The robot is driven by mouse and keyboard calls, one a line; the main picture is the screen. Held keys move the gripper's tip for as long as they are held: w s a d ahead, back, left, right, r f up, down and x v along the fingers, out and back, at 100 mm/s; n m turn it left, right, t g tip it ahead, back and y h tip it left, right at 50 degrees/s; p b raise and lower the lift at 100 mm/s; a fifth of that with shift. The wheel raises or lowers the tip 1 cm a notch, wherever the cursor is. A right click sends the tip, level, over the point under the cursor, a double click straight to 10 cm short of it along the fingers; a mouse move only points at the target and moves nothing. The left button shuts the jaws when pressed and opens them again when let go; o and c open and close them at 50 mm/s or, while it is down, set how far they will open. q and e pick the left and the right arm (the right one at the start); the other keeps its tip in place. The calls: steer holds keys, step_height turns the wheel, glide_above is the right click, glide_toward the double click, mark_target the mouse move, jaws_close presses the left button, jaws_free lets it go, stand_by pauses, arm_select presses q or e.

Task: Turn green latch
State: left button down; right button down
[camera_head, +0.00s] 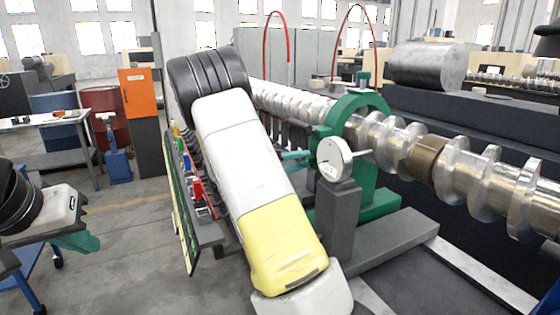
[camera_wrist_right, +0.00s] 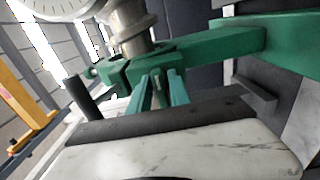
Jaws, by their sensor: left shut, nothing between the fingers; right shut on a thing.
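The green latch (camera_wrist_right: 150,66) is a green clamp-like piece at the side of the green ring-shaped frame (camera_head: 368,104) that goes around the screw shaft. In the head view only a small part of the latch (camera_head: 320,132) shows beside the white dial. My right gripper (camera_head: 293,156) reaches it from the left with teal fingers. In the right wrist view its fingers (camera_wrist_right: 158,90) are shut on the latch; the exact contact is partly hidden. My left gripper (camera_head: 78,241) is shut and empty at the far left, away from the machine.
A round white dial gauge (camera_head: 333,158) stands on a grey post (camera_head: 337,215) close to my right gripper. The long metal screw shaft (camera_head: 480,180) runs across to the right. A rack with coloured items (camera_head: 195,188) lies left of my right arm. Open floor lies left.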

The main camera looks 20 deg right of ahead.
stand_by(0.3)
steer(key=c, duration=1.4)
jaws_free()
steer(key=a, duration=0.7)
steer(key=shift+s+a, duration=0.3)
steer(key=shift+a, duration=0.1)
